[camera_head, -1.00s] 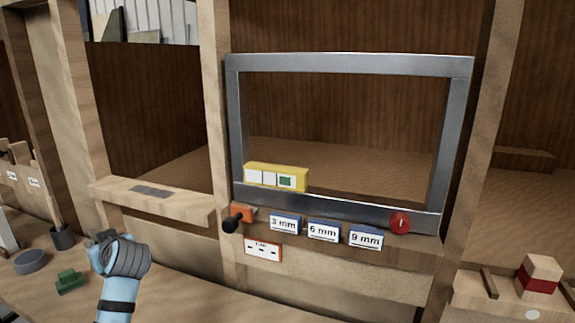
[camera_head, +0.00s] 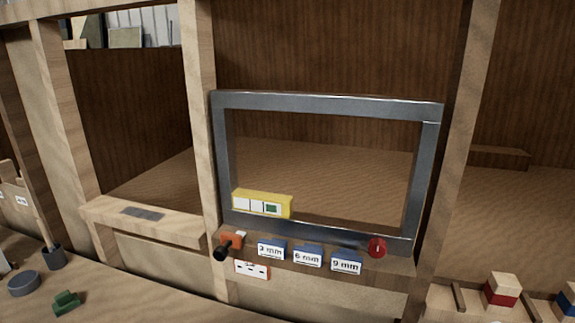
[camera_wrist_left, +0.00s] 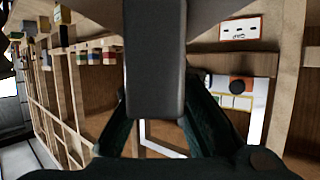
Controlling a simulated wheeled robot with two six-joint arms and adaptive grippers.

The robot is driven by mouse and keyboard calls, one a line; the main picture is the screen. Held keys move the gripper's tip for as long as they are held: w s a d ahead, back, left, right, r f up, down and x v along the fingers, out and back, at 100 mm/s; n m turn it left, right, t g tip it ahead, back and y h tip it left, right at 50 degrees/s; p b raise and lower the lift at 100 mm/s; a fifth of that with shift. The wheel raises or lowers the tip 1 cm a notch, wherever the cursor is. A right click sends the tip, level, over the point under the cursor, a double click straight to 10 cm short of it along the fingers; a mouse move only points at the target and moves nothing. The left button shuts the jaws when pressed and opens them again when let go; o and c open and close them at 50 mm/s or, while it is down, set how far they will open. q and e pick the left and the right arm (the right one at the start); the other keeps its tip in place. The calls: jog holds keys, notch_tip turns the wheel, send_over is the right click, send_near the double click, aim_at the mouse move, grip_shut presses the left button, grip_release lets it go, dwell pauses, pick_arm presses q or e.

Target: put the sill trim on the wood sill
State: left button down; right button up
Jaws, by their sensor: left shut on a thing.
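The wood sill (camera_head: 125,222) is the light ledge under the left opening in the head view. A flat dark grey patch (camera_head: 143,213) lies on its top. In the left wrist view my left gripper (camera_wrist_left: 158,115) is shut on a long dark grey bar, which I take to be the sill trim (camera_wrist_left: 155,60). The bar stands out between the fingers and hides the middle of that view. My left gripper is outside the head view, so its distance from the sill cannot be told. My right gripper is in neither view.
A green block (camera_head: 66,301) and grey disc (camera_head: 23,282) lie on the bench.

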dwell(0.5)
pick_arm(q)
jog(key=w+a+n+t+y+p, duration=0.1)
jog(key=w+a+n+t+y, duration=0.15)
jog(key=w+a+n, duration=0.4)
jog(key=w+a+n+t+y+p, duration=0.1)
jog(key=w+a+t+y+p, duration=0.2)
jog(key=w, duration=0.7)
jog(key=shift+g+y, duration=0.25)
jog(key=shift+y, duration=0.4)
jog(key=f+b, duration=0.2)
jog(key=f, duration=0.5)
jog(key=f+b, duration=0.3)
jog(key=f, duration=0.4)
jog(key=f+b, duration=0.3)
jog(key=f, duration=0.3)
jog(key=shift+w+f, duration=0.25)
jog(key=shift+f, duration=0.15)
jog(key=shift+f, duration=0.1)
jog(key=c, duration=1.6)
grip_release()
jog(key=shift+c, duration=0.2)
jog(key=shift+o, duration=0.2)
